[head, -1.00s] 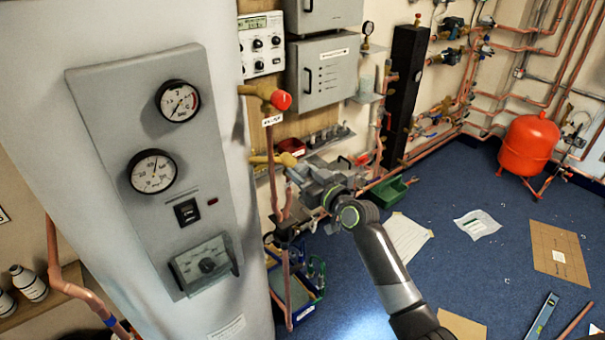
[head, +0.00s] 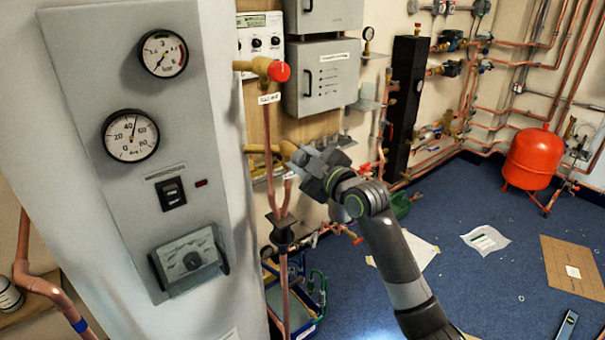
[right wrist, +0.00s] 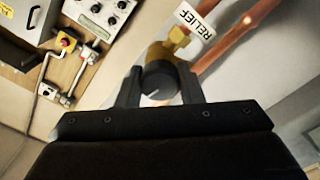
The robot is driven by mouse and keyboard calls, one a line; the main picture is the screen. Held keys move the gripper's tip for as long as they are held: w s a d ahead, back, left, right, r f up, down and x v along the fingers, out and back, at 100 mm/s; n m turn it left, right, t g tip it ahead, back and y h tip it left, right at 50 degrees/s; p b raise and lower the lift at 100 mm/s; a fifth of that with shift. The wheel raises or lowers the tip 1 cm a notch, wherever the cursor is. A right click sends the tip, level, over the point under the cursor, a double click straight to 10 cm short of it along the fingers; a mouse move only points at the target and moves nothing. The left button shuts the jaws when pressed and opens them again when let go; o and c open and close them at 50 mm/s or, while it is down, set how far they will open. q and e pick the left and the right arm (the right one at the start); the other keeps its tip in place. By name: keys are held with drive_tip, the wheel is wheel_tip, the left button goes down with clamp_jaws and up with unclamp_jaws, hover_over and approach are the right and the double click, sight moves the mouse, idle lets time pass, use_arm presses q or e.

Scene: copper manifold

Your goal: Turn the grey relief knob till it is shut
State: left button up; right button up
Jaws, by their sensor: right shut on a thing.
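The grey relief knob (right wrist: 158,78) sits on a brass valve body (right wrist: 178,47) in the right wrist view, with a white RELIEF tag (right wrist: 195,20) beside it. A short pale mark shows slanting on the knob's face. My right gripper (right wrist: 162,88) has one finger on each side of the knob and is shut on it. In the head view my right gripper (head: 298,160) reaches the brass valve at the side of the white cylinder and hides most of the knob. My left gripper is not in view.
A red-knobbed valve (head: 279,71) stands just above my gripper. Vertical copper pipes (head: 284,285) run below it, close to the white cylinder (head: 221,150). A grey box (head: 322,75) hangs behind. The blue floor (head: 470,290) at right is largely open.

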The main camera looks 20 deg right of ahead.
drive_tip(key=shift+f+n+b, duration=0.1)
drive_tip(key=shift+n+b, duration=1.1)
drive_tip(key=shift+n, duration=0.2)
drive_tip(key=o, duration=1)
drive_tip(key=b+v, duration=0.1)
drive_tip(key=v, duration=1.6)
drive_tip(key=shift+s, duration=0.2)
drive_tip(key=shift+d, duration=0.1)
